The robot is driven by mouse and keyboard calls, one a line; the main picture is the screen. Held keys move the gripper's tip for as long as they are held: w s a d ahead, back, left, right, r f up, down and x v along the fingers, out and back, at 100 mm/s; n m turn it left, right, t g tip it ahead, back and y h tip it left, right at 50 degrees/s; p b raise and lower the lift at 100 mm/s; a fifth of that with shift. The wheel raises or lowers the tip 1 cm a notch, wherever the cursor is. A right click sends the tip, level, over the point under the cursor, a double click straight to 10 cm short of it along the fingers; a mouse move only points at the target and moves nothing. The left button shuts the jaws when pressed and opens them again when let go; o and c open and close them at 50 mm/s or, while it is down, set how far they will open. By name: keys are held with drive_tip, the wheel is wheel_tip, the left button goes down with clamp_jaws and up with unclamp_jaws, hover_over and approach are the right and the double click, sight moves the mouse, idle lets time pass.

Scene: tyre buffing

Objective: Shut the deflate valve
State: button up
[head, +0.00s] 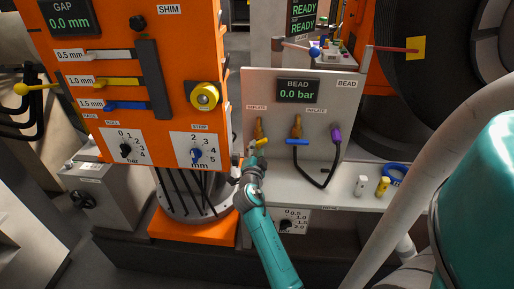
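The deflate valve (258,128) is the left brass valve on the grey bead panel, under a small label. Its yellow handle (262,141) looks slanted, rising to the right, and is partly hidden by my gripper. My gripper (250,150) is at the handle's left end, close to or touching it; I cannot tell which. The fingers are too small and overlapped to show whether they are open or shut. The bead display (297,91) reads 0.0 bar.
The inflate valve (296,128) with a level blue handle (297,142) is just right. A black hose with a purple end (336,134) hangs beside it. White and yellow caps (382,187) stand on the shelf.

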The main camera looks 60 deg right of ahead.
drive_tip(key=shift+x, duration=1)
clamp_jaws()
drive_tip(key=shift+m, duration=0.6)
unclamp_jaws()
drive_tip(key=shift+v, duration=1.3)
